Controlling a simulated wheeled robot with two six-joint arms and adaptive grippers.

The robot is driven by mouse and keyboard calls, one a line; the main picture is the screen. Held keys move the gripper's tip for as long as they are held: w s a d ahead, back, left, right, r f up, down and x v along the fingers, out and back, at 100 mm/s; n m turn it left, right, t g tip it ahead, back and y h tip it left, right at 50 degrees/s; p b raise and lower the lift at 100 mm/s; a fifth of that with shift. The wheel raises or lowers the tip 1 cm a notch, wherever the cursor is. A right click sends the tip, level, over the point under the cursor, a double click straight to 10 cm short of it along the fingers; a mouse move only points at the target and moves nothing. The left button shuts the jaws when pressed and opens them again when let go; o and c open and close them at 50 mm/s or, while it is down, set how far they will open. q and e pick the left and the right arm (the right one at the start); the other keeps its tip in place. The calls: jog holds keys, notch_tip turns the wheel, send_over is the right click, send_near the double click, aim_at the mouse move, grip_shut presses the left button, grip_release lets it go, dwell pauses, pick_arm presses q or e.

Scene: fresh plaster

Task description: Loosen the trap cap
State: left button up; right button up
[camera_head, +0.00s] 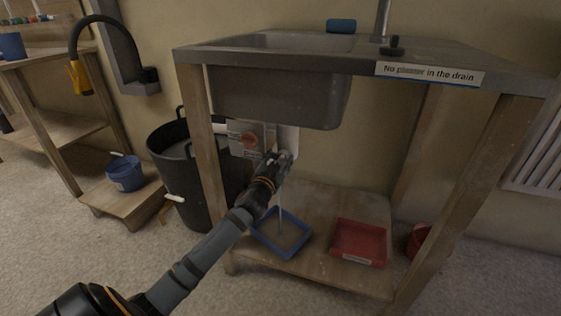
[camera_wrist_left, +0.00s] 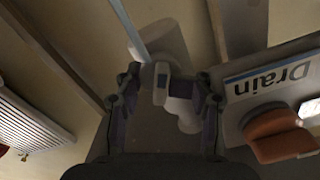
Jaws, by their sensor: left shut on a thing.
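My left gripper (camera_head: 282,166) is under the sink at the pale trap (camera_head: 288,138), which it partly hides. In the left wrist view, the fingers (camera_wrist_left: 160,90) are closed on the trap cap (camera_wrist_left: 161,84), a small pale piece with a darker mark. The pale rounded trap body (camera_wrist_left: 178,108) is just behind it. A thin pale streak, like water, runs from the cap down to the blue tray (camera_head: 262,246) on the lower shelf. My right gripper is not in view.
An orange handle (camera_head: 249,140) on a plate is left of the trap; its "Drain" label (camera_wrist_left: 270,78) shows close by in the wrist view. The sink basin (camera_head: 270,95) is overhead. A red tray (camera_head: 358,224) is on the shelf, and a black bin (camera_head: 172,170) stands left.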

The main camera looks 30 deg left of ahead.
pick_arm(q)
jog(key=o, duration=0.5)
jog(key=shift+f, duration=0.2)
jog(key=shift+c, duration=0.2)
jog(key=shift+s+f, duration=0.3)
jog(key=shift+s, duration=0.15)
jog(key=p+v, duration=0.3)
jog(key=v, duration=0.8)
jog(key=shift+r, duration=0.35)
jog(key=shift+s+d, duration=0.1)
